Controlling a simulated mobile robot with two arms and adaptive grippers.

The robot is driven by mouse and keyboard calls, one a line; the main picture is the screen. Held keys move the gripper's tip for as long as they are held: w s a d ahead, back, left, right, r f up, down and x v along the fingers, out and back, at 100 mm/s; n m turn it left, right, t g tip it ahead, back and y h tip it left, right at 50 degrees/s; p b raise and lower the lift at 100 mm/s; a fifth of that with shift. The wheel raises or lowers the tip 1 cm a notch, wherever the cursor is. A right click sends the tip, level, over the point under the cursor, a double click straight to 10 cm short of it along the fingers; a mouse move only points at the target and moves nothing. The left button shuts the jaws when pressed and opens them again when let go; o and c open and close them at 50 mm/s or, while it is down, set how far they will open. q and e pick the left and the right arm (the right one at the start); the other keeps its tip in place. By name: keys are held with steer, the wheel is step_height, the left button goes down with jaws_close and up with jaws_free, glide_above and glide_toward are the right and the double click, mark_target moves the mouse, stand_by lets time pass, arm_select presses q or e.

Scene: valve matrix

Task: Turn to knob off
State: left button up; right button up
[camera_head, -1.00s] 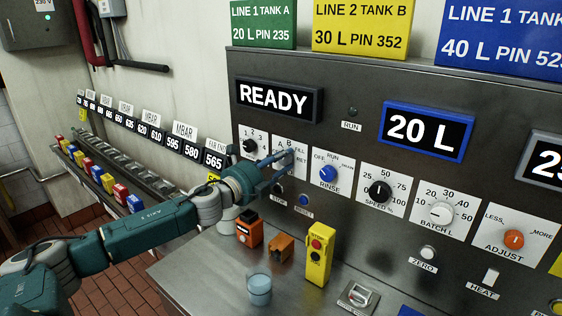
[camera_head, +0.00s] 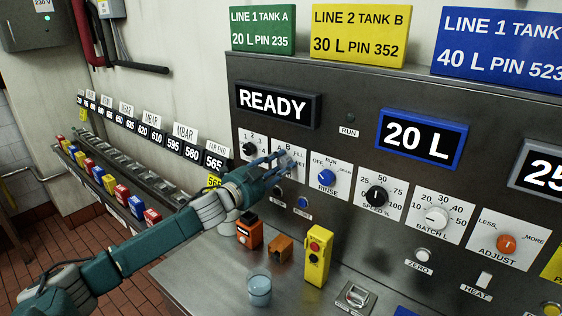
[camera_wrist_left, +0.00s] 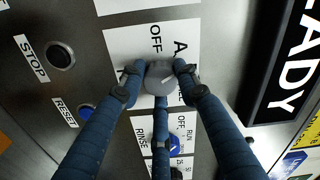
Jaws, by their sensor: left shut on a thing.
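My left gripper (camera_head: 282,160) reaches the white selector plate marked A, B, FILL and OFF, left of the blue RINSE knob (camera_head: 327,177). In the left wrist view, my left gripper (camera_wrist_left: 159,74) has its blue fingers closed around a round grey knob (camera_wrist_left: 160,80) on that plate. One finger is on each side, and a third is below it. The OFF mark (camera_wrist_left: 155,38) shows just above the knob in that view. The knob's pointer is hidden or too small to read. My right gripper is not in view.
Other knobs sit close by: a black one (camera_head: 249,149) to the left and the black SPEED knob (camera_head: 376,196) to the right. A clear cup (camera_head: 258,289), an orange box (camera_head: 249,232) and a yellow button box (camera_head: 317,257) stand on the steel counter below.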

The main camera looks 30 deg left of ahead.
arm_select(q)
steer(key=n, duration=0.1)
steer(key=n+p, duration=0.1)
steer(key=n, duration=0.2)
steer(key=shift+a+r+p, duration=0.15)
steer(key=shift+a+p, duration=0.1)
steer(key=shift+p, duration=0.15)
steer(key=n+p, duration=0.2)
steer(key=n, duration=0.2)
steer(key=shift+d+f, duration=0.1)
steer(key=shift+f, duration=0.1)
steer(key=n, duration=0.1)
steer(key=n+p, duration=0.1)
steer(key=n, duration=0.2)
steer(key=shift+d+f+p, duration=0.1)
steer(key=shift+f+p, duration=0.2)
steer(key=shift+p, duration=0.1)
steer(key=shift+n, duration=0.5)
steer(key=shift+s+d+f, duration=0.1)
steer(key=shift+f, duration=0.15)
steer(key=o, duration=1.1)
steer(key=shift+o, duration=0.2)
steer(key=shift+r, duration=0.1)
steer(key=shift+r, duration=0.1)
